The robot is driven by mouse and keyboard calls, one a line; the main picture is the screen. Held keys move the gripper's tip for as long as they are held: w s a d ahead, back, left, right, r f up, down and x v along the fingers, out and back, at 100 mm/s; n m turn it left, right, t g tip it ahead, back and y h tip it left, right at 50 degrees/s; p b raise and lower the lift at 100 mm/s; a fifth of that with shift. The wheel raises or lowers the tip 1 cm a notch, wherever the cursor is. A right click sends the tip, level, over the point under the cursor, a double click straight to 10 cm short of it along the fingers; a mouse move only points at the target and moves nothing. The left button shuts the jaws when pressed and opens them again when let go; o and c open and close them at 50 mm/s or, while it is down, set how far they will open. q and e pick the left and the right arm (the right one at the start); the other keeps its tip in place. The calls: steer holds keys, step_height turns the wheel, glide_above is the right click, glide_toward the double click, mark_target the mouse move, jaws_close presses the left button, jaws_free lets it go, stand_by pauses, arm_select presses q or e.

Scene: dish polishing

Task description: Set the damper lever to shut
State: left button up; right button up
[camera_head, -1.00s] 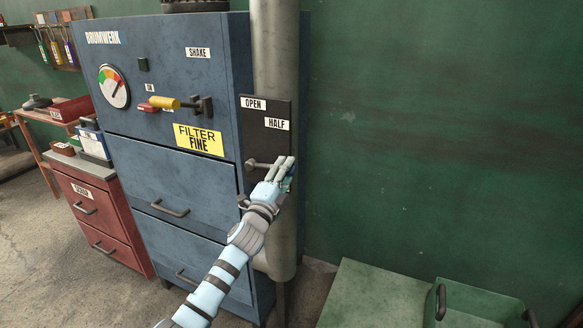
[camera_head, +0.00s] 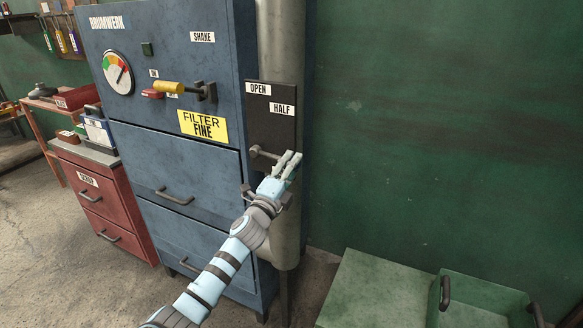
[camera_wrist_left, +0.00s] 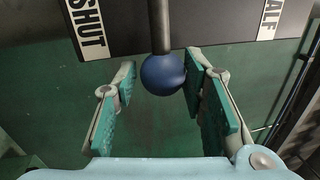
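The damper lever (camera_head: 264,154) is a short metal rod on a dark plate (camera_head: 258,128) on the pipe, with OPEN and HALF labels showing. In the left wrist view, the lever (camera_wrist_left: 159,28) ends in a blue ball knob (camera_wrist_left: 162,74). The SHUT label (camera_wrist_left: 86,28) is to its left and the HALF label (camera_wrist_left: 268,18) to its right. My left gripper (camera_head: 291,158) is open at the lever's end. Its fingers (camera_wrist_left: 158,85) stand either side of the knob, the right one very close; I cannot tell if it touches. In the head view my gripper hides the knob and the SHUT label.
The blue DRUMWERK cabinet (camera_head: 185,160), with drawer handles and a yellow-handled lever (camera_head: 170,88), stands left of the vertical pipe (camera_head: 281,50). A green bin (camera_head: 480,300) is at the lower right. The green wall right of the pipe is bare.

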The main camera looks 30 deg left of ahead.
arm_select(q)
steer(key=shift+o, duration=1.3)
steer(key=v, duration=1.2)
steer(key=shift+w, duration=0.1)
